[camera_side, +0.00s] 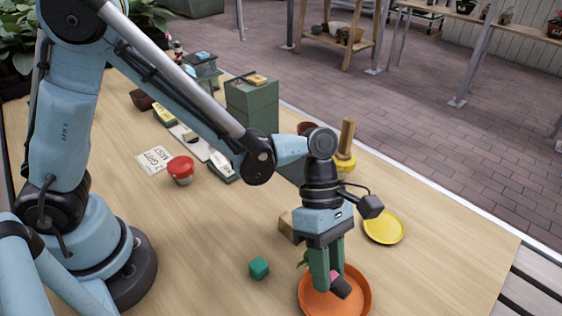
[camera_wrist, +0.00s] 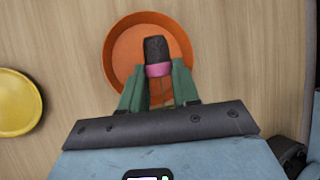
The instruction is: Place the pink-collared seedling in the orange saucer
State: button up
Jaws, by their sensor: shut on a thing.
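The seedling has a dark plug with a pink collar (camera_wrist: 158,69), and green leaves show beside my fingers in the side view. My gripper (camera_wrist: 158,85) is shut on the seedling, with its green fingers on either side of the collar. The seedling's dark plug (camera_side: 341,288) lies tilted over the orange saucer (camera_side: 306,299). The saucer (camera_wrist: 120,60) is behind and around the plug in the wrist view. I cannot tell whether the plug touches the saucer floor.
A yellow saucer (camera_side: 384,228) lies right of my gripper. A red-lidded jar (camera_side: 180,170), a green cabinet (camera_side: 252,105) and a wooden-handled yellow item (camera_side: 346,140) stand farther back.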

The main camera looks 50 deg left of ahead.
jog(key=shift+f, duration=0.3)
jog(key=o, duration=1.1)
notch_tip(320, 180, up, 7)
dwell(0.4)
